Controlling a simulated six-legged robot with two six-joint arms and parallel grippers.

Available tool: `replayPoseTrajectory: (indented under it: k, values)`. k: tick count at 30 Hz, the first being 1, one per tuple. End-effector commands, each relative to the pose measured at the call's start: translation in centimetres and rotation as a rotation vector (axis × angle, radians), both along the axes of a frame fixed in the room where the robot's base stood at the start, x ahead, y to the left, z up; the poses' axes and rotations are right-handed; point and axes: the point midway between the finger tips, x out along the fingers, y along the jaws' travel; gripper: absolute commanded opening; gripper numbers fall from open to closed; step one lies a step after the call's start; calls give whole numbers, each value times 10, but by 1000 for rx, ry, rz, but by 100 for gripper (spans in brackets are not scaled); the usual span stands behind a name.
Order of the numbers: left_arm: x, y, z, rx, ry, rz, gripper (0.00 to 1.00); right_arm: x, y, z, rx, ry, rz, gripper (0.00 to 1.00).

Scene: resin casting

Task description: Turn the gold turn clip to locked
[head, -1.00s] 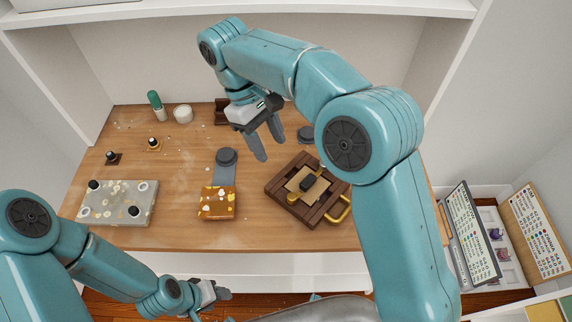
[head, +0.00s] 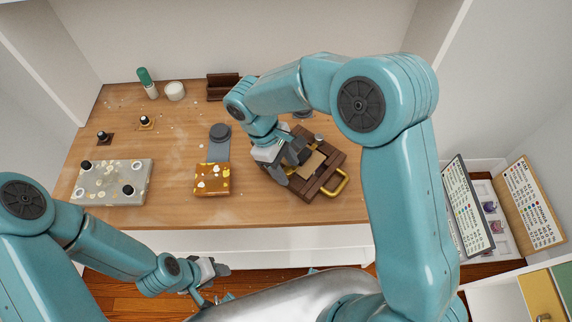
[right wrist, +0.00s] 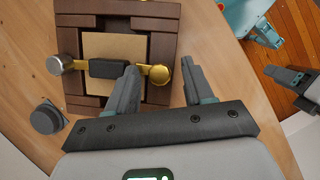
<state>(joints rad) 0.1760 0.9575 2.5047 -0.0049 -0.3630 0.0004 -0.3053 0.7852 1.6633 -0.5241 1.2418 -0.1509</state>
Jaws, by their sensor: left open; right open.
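A brown wooden mould frame (head: 325,187) with a pale centre panel (head: 313,161) and a yellow handle lies on the right of the table. In the right wrist view, a bar with a black block (right wrist: 107,69) crosses the frame (right wrist: 163,25). The bar ends at a silver knob (right wrist: 55,65) on the left and the gold turn clip (right wrist: 159,75) on the right. My right gripper (right wrist: 158,68) is open, its fingers on either side of the clip; contact cannot be told. My left gripper (head: 217,268) is open, in front of the table.
An amber block (head: 212,182) and a dark round weight (head: 220,131) lie left of the frame. A speckled grey slab (head: 113,190) is further left. A green-capped bottle (head: 145,76), white jar (head: 175,91) and brown rack (head: 218,86) stand at the back.

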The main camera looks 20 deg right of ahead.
Motion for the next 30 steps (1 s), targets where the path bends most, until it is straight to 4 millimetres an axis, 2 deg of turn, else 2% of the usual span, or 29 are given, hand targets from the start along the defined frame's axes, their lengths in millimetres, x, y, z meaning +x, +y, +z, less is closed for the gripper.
replayPoseTrajectory:
  k: [9,11,12,14,15,27,28,30]
  values:
    - [0,0,0,0,0,0,52,-1,-1,-4,0,-1,0,52]
    - [0,0,0,0,0,0,52,-1,-1,-4,-1,-1,0,36]
    - [0,0,0,0,0,0,52,-1,-1,-4,0,0,0,23]
    - [0,0,0,0,0,0,52,-1,-1,-3,0,0,0,3]
    - [0,0,0,0,0,0,52,-1,-1,-3,0,0,0,0]
    - [0,0,-1,0,0,0,52,-1,-1,-3,1,-1,76,0]
    - [0,0,-1,0,0,0,52,-1,-1,-3,1,-1,76,29]
    - [0,0,-1,0,0,0,52,-1,-1,-3,0,0,76,52]
